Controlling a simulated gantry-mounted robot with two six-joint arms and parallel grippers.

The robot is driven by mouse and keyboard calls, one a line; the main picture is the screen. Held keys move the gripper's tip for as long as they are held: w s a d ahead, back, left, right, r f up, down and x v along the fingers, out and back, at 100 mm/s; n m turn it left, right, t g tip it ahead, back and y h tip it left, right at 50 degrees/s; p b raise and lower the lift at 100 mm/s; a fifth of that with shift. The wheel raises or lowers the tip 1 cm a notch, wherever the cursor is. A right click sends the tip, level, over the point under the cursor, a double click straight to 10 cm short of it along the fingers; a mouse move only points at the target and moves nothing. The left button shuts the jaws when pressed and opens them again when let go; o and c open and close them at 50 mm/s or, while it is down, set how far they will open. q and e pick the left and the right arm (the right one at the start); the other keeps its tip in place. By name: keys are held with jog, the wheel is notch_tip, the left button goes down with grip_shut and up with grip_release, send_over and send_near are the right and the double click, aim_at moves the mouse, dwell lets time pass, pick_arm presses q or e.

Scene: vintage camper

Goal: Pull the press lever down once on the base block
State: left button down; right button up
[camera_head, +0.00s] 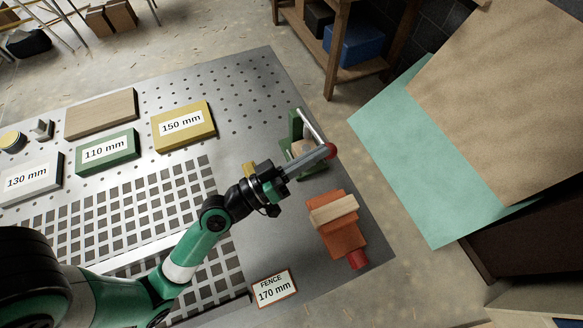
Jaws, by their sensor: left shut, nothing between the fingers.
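The green press block (295,126) stands near the right edge of the perforated metal table. My left gripper (320,154) comes in from the lower left. The fingers hide part of the green base. My right gripper is not in view.
An orange clamp-like block (344,238) with a wooden strip and red end sits close below my gripper. A fence sign (274,288) is at the front. Yellow (183,126) and green (107,151) labelled blocks lie left. A teal board (395,130) lies beyond the right edge.

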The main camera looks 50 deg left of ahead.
pick_arm(q)
jog(key=s+d+r+p, duration=0.5)
jog(key=s+r+p, duration=0.1)
jog(key=s+p, duration=0.2)
jog(key=shift+s+r+p, duration=0.15)
jog(key=shift+s+p, duration=0.15)
jog(key=shift+s, duration=0.55)
